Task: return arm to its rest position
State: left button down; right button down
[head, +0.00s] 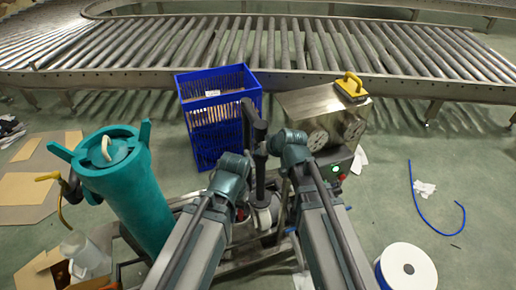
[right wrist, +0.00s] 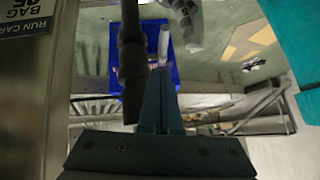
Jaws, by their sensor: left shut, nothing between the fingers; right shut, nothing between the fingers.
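My right gripper (right wrist: 159,74) is shut and empty in the right wrist view, its fingers together, pointing toward the blue crate. My left gripper (head: 241,213) is low in the middle of the head view, shut and empty, partly hidden by its own arm. Both arms reach up from the bottom edge and bend near the centre. A black upright lance (head: 259,150) stands between them; a dark rod (right wrist: 131,60) shows just left of my right fingers in the right wrist view. I cannot tell whether either gripper touches it.
A blue crate (head: 216,85) stands behind the arms. A teal cylinder (head: 145,205) stands close at left. A white spool (head: 408,268) lies at lower right. A roller conveyor (head: 420,45) crosses the back.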

jog(key=p+v, duration=0.3)
jog(key=v, duration=0.4)
jog(key=shift+s+f+p, duration=0.25)
jog(key=shift+p, duration=0.1)
jog(key=s+f+n+g+h+p, duration=0.1)
jog(key=s+g+h, duration=0.4)
jog(key=s, duration=1.2)
jog(key=f+g+p, duration=0.1)
jog(key=g+p, duration=0.1)
jog(key=shift+g, duration=0.3)
